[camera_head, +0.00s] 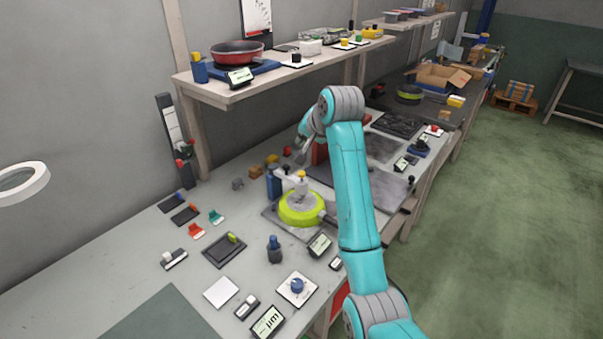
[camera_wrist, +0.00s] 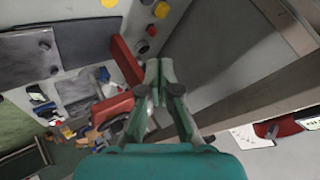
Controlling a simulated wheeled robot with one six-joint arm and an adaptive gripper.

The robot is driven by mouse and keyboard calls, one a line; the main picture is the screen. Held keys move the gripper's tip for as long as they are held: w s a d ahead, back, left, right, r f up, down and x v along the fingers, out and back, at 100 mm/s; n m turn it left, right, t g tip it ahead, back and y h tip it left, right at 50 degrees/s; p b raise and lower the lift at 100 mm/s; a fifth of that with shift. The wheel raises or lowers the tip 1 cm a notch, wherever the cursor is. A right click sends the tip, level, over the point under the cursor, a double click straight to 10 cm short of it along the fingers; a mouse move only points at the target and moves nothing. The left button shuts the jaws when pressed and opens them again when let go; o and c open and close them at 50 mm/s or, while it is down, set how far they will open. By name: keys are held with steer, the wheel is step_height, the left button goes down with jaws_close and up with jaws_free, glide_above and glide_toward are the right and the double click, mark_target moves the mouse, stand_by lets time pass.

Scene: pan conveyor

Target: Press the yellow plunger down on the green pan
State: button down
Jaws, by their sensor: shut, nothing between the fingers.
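The green pan (camera_head: 288,212) sits on a grey plate on the workbench, with a pale round piece in its middle. The yellow plunger (camera_head: 301,175) stands upright over the pan's centre, at the top of a pale holder. My gripper (camera_wrist: 160,66) is shut and empty, its fingertips together in the wrist view. In the head view my arm bends over behind the pan, so the gripper is up and beyond the plunger, apart from it and partly hidden. Yellow round pieces show at the top edge of the wrist view; I cannot tell whether one is the plunger.
A red bracket (camera_wrist: 123,62) stands close to my fingers in the wrist view. A blue bottle (camera_head: 273,184) stands beside the pan. A shelf (camera_head: 225,95) with a red pan (camera_head: 237,54) overhangs the bench's back. Small parts and displays lie at the front left.

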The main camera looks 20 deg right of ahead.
mark_target(303, 174)
steer(key=shift+f, duration=4)
steer(key=shift+f, duration=0.15)
steer(key=shift+f, duration=0.3)
steer(key=shift+f, duration=0.45)
steer(key=shift+s+f, duration=0.15)
steer(key=shift+f, duration=0.95)
steer(key=shift+r, duration=1.8)
steer(key=shift+r, duration=2.55)
